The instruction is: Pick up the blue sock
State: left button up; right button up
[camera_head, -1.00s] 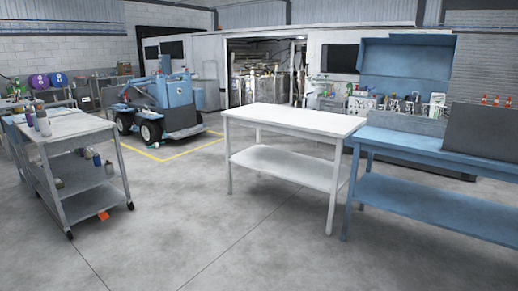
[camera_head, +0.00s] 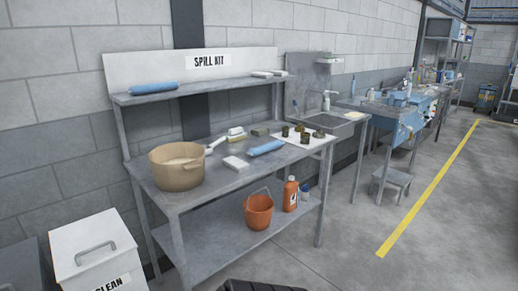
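Two blue sock-like rolls show on the spill kit bench. One blue sock (camera_head: 154,88) lies on the upper shelf at the left, below the white "SPILL KIT" sign. Another blue sock (camera_head: 266,148) lies on the grey worktop, near its front edge, between a white block and a white sheet with small dark items.
The worktop (camera_head: 205,193) also holds a tan tub (camera_head: 176,166), a brush (camera_head: 236,134) and a white block (camera_head: 237,163). An orange bucket (camera_head: 258,211) and orange bottle (camera_head: 290,193) stand below. A white bin (camera_head: 97,254) is at left.

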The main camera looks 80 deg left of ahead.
aim_at(260, 150)
jog(key=u, duration=2.7)
jog(key=i+l+u, duration=0.1)
jog(key=i+l, duration=0.2)
